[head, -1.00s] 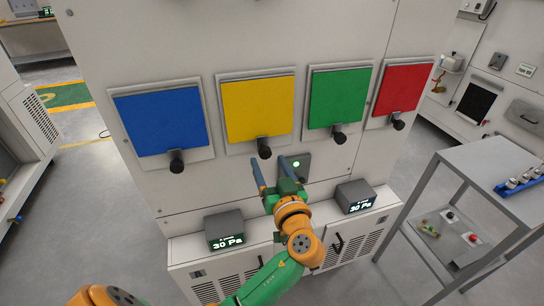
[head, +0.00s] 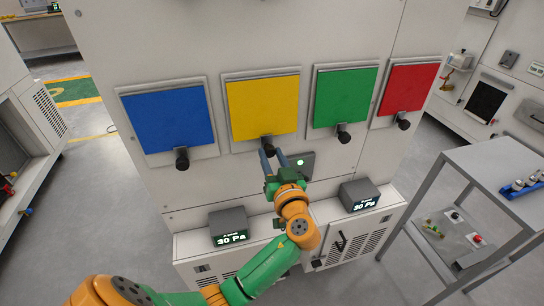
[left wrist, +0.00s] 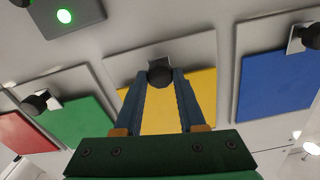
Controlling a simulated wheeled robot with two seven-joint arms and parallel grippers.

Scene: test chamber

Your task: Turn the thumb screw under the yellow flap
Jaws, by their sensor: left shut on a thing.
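The yellow flap (head: 262,106) is closed flat on the cabinet front, between the blue and green flaps. Its black thumb screw (left wrist: 160,74) sits at the flap's lower edge. My left gripper (head: 270,153) has its two blue fingers on either side of this screw, and is shut on it. In the left wrist view the fingertips (left wrist: 161,73) flank the dark round knob, with the yellow flap behind. The thumb screw's lower part is partly hidden by the fingers in the head view. My right gripper is not in view.
A blue flap (head: 166,118), a green flap (head: 345,97) and a red flap (head: 408,88) have similar black knobs. A grey box with a green light (head: 300,162) is right of my gripper. Two pressure displays (head: 229,226) stand below. A grey trolley (head: 490,160) is at right.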

